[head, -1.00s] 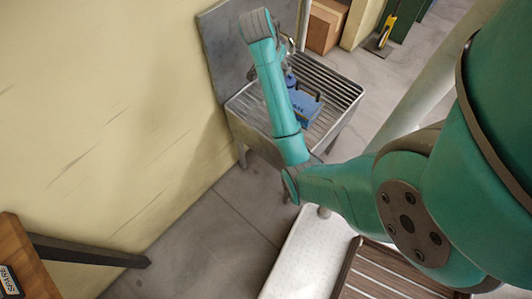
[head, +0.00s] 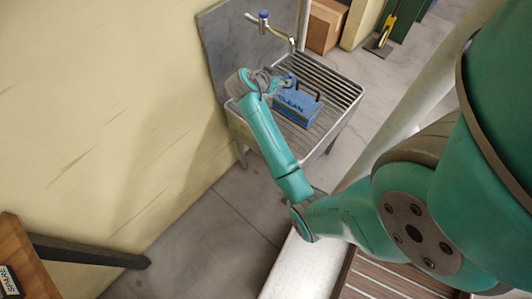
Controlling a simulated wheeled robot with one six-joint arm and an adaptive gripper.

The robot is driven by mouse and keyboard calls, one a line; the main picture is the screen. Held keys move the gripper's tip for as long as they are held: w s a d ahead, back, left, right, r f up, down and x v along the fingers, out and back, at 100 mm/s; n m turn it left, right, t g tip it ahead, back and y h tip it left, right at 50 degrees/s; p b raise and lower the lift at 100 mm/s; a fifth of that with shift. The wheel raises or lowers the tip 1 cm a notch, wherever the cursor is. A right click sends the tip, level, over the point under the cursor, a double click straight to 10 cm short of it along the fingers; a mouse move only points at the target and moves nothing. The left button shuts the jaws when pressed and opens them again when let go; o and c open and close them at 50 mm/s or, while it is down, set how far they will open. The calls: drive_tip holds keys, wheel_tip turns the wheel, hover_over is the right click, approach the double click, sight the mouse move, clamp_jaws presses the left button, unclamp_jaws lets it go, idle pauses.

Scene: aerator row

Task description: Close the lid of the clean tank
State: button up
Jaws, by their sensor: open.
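The clean tank (head: 294,106) is a blue box with "CLEAN" in dark letters, standing on the slatted sink stand. A dark bar shows at its top right edge. I cannot tell from this view how far its lid stands open. My gripper (head: 286,84) is at the end of my teal arm, just at the upper left of the tank. It is open and seems to hold nothing. It is small and partly hidden by my wrist, so I cannot tell whether it touches the tank.
The metal sink stand (head: 340,92) has a tall backsplash (head: 226,45) by the wall and a tap (head: 272,27) above the slats. A cardboard box (head: 325,25) stands behind it. A wooden table (head: 22,258) is at lower left. Grey floor between is clear.

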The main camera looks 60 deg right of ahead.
drive_tip(key=w+a+f+g+h, duration=0.1)
drive_tip(key=w+a+f+h, duration=0.15)
drive_tip(key=a+h, duration=0.75)
drive_tip(key=s+a+f+n+t+y, duration=0.7)
drive_tip(key=s+a+f+n+y, duration=0.1)
drive_tip(key=a+f+n+y, duration=0.1)
drive_tip(key=shift+a+f+n+t, duration=0.4)
drive_tip(key=shift+a+f+n, duration=0.55)
drive_tip(key=shift+f, duration=0.95)
drive_tip(key=shift+a, duration=0.1)
